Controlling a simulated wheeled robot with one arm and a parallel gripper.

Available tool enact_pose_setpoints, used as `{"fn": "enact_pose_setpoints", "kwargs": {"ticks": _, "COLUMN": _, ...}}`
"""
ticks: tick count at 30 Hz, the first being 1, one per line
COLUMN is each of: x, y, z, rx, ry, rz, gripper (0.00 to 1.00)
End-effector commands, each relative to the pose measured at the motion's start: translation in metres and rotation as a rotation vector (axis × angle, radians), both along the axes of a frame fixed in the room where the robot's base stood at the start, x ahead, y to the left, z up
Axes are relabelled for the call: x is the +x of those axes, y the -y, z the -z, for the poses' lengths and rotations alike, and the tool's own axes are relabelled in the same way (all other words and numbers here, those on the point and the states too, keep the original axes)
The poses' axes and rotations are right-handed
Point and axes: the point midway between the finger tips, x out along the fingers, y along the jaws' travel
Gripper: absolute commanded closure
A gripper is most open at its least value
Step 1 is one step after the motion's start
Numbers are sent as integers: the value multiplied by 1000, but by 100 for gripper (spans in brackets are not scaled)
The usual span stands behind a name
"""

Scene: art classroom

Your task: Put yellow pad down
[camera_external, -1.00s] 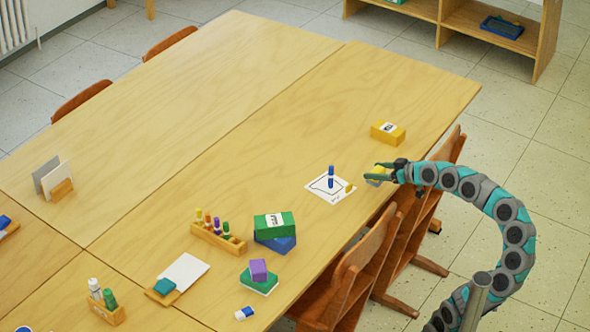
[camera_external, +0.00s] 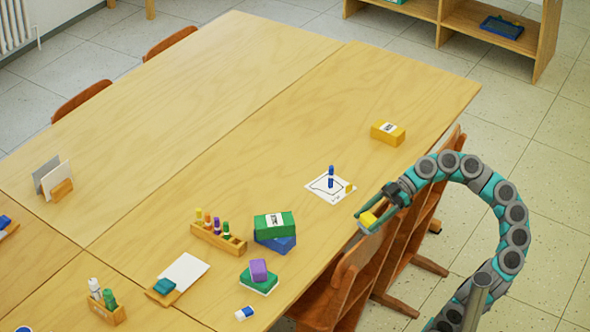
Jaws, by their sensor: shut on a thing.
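My gripper (camera_external: 372,214) is shut on a yellow pad (camera_external: 368,219), which it holds at the near right edge of the table (camera_external: 300,110), close to the chair back. Part of the pad is hidden by the fingers. I cannot tell how high it is above the table edge. A larger yellow box (camera_external: 388,133) with a white label sits on the table, farther back and to the right.
A white sheet (camera_external: 319,194) with a drawn line carries an upright blue marker (camera_external: 331,177) and a small yellow piece (camera_external: 348,188). A green box (camera_external: 274,225) lies on a blue one (camera_external: 275,243). Chairs (camera_external: 352,275) stand along the near edge. The table's middle is clear.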

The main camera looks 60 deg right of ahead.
Motion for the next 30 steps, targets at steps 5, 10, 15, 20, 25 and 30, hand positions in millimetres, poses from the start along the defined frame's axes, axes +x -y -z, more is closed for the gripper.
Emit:
{"fn": "enact_pose_setpoints", "kwargs": {"ticks": 5, "x": 44, "y": -6, "z": 4, "rx": 1, "ry": -4, "rz": 4, "gripper": 86}}
{"fn": "enact_pose_setpoints", "kwargs": {"ticks": 10, "x": 81, "y": -12, "z": 8, "rx": -1, "ry": -6, "rz": 2, "gripper": 86}}
{"fn": "enact_pose_setpoints", "kwargs": {"ticks": 15, "x": 113, "y": -16, "z": 11, "rx": -1, "ry": -5, "rz": 4, "gripper": 86}}
{"fn": "enact_pose_setpoints", "kwargs": {"ticks": 20, "x": 127, "y": -17, "z": 11, "rx": 1, "ry": 0, "rz": 6, "gripper": 86}}
{"fn": "enact_pose_setpoints", "kwargs": {"ticks": 25, "x": 133, "y": -18, "z": 12, "rx": 0, "ry": -1, "rz": 5, "gripper": 86}}
{"fn": "enact_pose_setpoints", "kwargs": {"ticks": 30, "x": 138, "y": -18, "z": 25, "rx": 1, "ry": -2, "rz": 7, "gripper": 86}}
